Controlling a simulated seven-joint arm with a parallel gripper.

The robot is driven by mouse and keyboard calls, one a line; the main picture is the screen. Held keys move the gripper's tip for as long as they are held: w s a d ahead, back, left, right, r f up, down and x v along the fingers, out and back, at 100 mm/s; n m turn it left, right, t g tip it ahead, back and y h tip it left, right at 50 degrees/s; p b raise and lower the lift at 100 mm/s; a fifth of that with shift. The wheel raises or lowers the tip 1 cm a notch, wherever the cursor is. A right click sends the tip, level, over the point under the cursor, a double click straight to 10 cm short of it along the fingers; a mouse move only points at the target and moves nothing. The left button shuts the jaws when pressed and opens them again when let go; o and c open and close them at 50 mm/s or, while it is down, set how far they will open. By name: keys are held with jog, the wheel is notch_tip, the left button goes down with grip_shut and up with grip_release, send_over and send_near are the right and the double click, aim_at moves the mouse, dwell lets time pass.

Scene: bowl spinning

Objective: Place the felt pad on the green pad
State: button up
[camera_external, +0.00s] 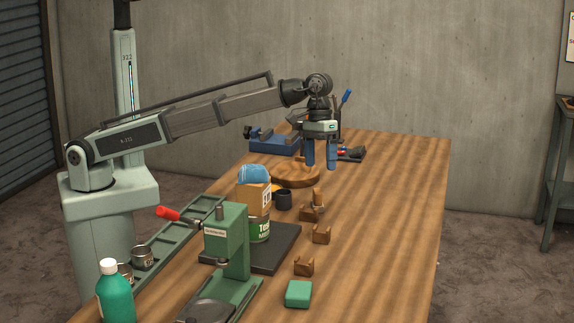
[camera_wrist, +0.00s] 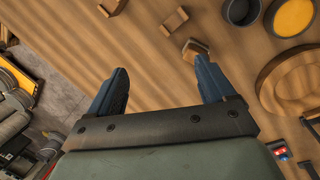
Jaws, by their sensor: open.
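A green pad-like block (camera_external: 299,293) lies at the near end of the wooden table, right of the green press. I cannot pick out the felt pad with certainty. A flat yellow-orange round piece in a dark rim (camera_wrist: 294,16) shows at the upper right of the wrist view; in the external view only an orange edge (camera_external: 275,187) shows behind the carton. My gripper (camera_external: 320,166) is open and empty, with its blue fingers pointing down above the far part of the table. In the wrist view, my gripper (camera_wrist: 160,72) has bare table between its fingers.
A round wooden dish (camera_external: 296,175) lies below and left of my gripper. Near it stand a dark cup (camera_external: 284,200) and several small wooden blocks (camera_external: 321,234). A carton (camera_external: 252,198), a can and a green press (camera_external: 228,240) crowd the left. The table's right side is clear.

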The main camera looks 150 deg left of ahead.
aim_at(318, 191)
jog(key=s+f+m, duration=0.1)
jog(key=f+m, duration=0.1)
jog(key=f, duration=0.1)
jog(key=s+a+f+m+g, duration=0.1)
jog(key=f+m, duration=0.1)
jog(key=f, duration=0.1)
jog(key=s+f+m+g, duration=0.1)
jog(key=s+f+m, duration=0.1)
jog(key=f, duration=0.1)
jog(key=shift+a+m+y, duration=0.3)
jog(key=shift+a+y, duration=0.05)
jog(key=shift+y, duration=0.05)
jog(key=shift+s+a+f, duration=0.1)
jog(key=shift+s+f, duration=0.05)
jog(key=shift+f, duration=2.5)
jog(key=c, duration=1.2)
